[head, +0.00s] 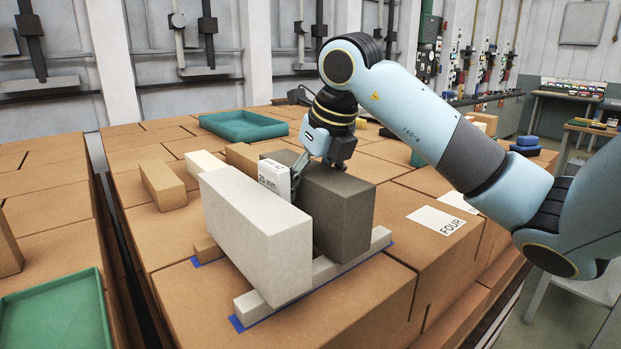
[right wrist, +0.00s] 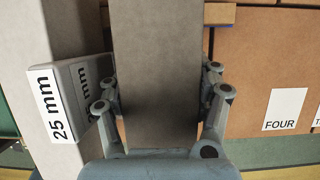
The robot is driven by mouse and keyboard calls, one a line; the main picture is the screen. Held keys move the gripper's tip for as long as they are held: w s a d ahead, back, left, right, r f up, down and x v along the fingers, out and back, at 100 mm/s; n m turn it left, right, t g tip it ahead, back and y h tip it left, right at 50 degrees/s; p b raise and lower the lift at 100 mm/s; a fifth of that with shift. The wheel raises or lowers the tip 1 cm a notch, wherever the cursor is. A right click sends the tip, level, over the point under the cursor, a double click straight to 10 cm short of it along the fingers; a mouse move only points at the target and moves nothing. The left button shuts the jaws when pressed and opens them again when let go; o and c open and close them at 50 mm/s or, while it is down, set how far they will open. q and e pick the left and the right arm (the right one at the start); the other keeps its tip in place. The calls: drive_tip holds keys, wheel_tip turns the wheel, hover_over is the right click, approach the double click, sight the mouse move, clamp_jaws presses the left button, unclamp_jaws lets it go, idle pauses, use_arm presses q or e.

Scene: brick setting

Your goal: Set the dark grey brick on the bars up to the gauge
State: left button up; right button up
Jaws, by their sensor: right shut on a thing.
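The dark grey brick (head: 345,213) stands upright behind and right of the light grey brick (head: 257,232), with a gap between them. My right gripper (right wrist: 160,98) is shut on the dark grey brick (right wrist: 157,50) from above, a finger on each side. The white gauge (head: 275,178), marked 25 mm, sits between the bricks; it also shows in the right wrist view (right wrist: 66,100). I cannot tell whether the dark brick touches it. A pale grey bar (head: 251,306) and a tan bar (head: 208,250) lie under the bricks. Whether the dark brick rests on them is unclear. My left gripper is not in view.
Blue tape (head: 238,324) edges the bars on the cardboard boxes. A tan block (head: 163,186) and a cream block (head: 205,163) stand to the left. Green trays lie at the back (head: 243,126) and front left (head: 55,318). A card reading FOUR (head: 436,220) lies on the right.

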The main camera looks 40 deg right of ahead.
drive_tip(key=shift+f+b, duration=0.4)
drive_tip(key=shift+b, duration=0.15)
drive_tip(key=o, duration=1.5)
drive_tip(key=shift+r+p, duration=0.45)
drive_tip(key=shift+p, duration=0.1)
drive_tip(key=v, duration=1.1)
drive_tip(key=shift+s+r, duration=0.2)
drive_tip(key=shift+r, duration=0.15)
drive_tip(key=shift+s+r, duration=0.1)
